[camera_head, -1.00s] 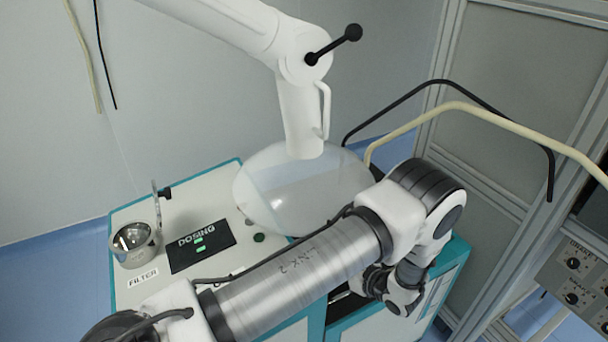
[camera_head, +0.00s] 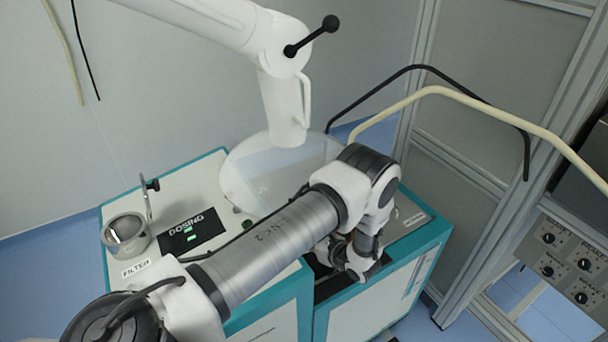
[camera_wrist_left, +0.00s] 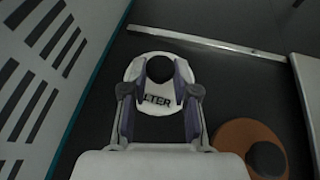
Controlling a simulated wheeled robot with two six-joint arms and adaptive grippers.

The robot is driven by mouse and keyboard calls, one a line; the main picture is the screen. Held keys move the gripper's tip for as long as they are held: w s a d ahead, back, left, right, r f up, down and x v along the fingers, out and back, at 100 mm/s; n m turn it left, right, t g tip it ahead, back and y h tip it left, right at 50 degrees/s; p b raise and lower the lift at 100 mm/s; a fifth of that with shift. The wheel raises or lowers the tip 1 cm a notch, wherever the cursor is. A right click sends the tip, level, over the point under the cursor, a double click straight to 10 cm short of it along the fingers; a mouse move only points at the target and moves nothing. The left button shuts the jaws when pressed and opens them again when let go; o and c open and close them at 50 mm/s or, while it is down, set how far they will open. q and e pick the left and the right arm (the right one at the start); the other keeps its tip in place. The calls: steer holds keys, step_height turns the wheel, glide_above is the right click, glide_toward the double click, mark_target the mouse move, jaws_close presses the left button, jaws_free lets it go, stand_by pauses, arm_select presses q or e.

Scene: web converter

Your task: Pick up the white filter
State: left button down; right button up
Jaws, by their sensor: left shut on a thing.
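The white filter (camera_wrist_left: 157,105) is a flat ring with a dark hole, and part of its printed word, "LTER", shows in the left wrist view. My left gripper (camera_wrist_left: 157,85) is shut on it, with one finger on each side. In the head view my left arm reaches across the machine, and its wrist is over a dark opening in the teal-edged cabinet (camera_head: 420,238). The fingertips and the filter are hidden there. My right gripper is in neither view.
An orange-brown disc (camera_wrist_left: 228,134) lies on the dark surface beside the filter. A slotted light panel (camera_wrist_left: 45,60) stands at left. In the head view, a metal cup (camera_head: 125,232) sits by the FILTER label, and a clear dome (camera_head: 250,175) stands behind my arm.

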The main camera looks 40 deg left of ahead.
arm_select(q)
steer(key=shift+r+b, duration=0.3)
steer(key=shift+r, duration=0.25)
step_height(320, 180, up, 2)
steer(key=shift+r+b, duration=0.15)
steer(key=shift+b, duration=0.3)
steer(key=d+b, duration=0.1)
steer(key=d, duration=0.3)
steer(key=d+b, duration=0.1)
steer(key=d, duration=0.3)
steer(key=s+d+b, duration=0.1)
steer(key=d, duration=0.3)
steer(key=shift+d, duration=0.3)
steer(key=shift+f+p+v, duration=0.2)
steer(key=shift+p+v, duration=0.6)
steer(key=shift+v, duration=0.3)
steer(key=p+v, duration=0.1)
steer(key=p, duration=0.2)
steer(key=p+v, duration=0.1)
steer(key=p, duration=0.3)
steer(key=shift+d+f, duration=0.2)
steer(key=shift+d, duration=0.1)
steer(key=shift+s+d+f+p, duration=0.1)
steer(key=shift+d+f+p, duration=0.15)
steer(key=shift+p, duration=0.5)
steer(key=shift+d+f, duration=0.15)
steer(key=shift+f, duration=0.05)
